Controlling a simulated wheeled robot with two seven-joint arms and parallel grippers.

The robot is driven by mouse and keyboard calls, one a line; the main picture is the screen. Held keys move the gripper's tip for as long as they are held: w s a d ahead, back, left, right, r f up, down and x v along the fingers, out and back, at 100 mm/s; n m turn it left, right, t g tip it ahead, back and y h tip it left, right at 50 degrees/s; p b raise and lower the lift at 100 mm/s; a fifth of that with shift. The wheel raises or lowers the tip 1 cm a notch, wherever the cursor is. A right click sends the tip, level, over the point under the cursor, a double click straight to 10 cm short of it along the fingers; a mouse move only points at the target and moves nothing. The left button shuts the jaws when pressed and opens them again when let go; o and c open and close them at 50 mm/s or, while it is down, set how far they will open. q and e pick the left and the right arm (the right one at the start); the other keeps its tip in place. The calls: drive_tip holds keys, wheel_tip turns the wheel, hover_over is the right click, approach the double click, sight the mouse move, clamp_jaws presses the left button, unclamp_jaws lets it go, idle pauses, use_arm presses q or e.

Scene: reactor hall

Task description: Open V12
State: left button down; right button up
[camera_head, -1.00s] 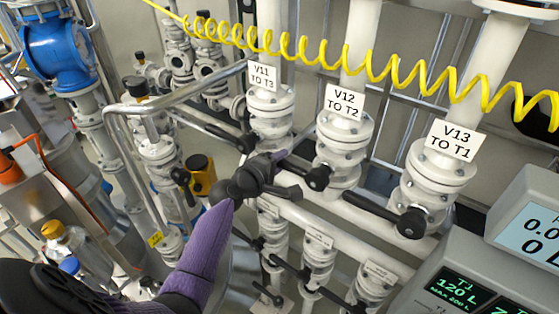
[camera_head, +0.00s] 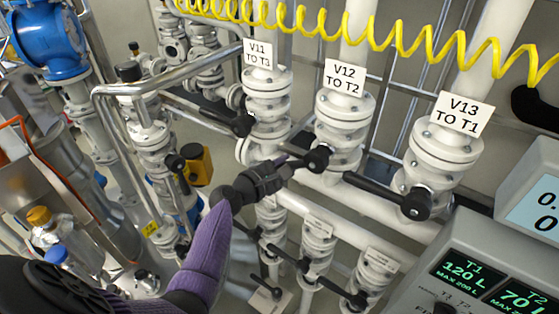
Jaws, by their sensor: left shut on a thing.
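Valve V12 (camera_head: 341,125) is a white flanged valve body on a vertical pipe, with a sign (camera_head: 344,77) reading "V12 TO T2". Its black lever shows a round hub (camera_head: 318,158) at the valve's front left, and the lever points left from there. My left gripper (camera_head: 284,166), at the end of a purple-sleeved arm, is shut on the V12 lever and hides most of it. My right gripper is not in view.
Valve V11 (camera_head: 266,95) stands to the left and V13 (camera_head: 443,150) to the right, each with a black lever. Smaller valves (camera_head: 318,240) sit below. A coiled yellow hose (camera_head: 390,65) crosses above. A grey display panel (camera_head: 470,275) stands at bottom right.

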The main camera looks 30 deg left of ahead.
use_arm(q)
drive_tip(key=d+f+n+t+h+b, duration=0.1)
drive_tip(key=d+f+n, duration=0.3)
drive_tip(key=d+n, duration=0.4)
drive_tip(key=shift+s+f+n+h+b, duration=0.15)
drive_tip(key=shift+s+n+h+b, duration=0.3)
drive_tip(key=shift+n, duration=0.35)
drive_tip(key=shift+w, duration=0.1)
drive_tip(key=shift+c, duration=2.1)
unclamp_jaws()
drive_tip(key=v, duration=1)
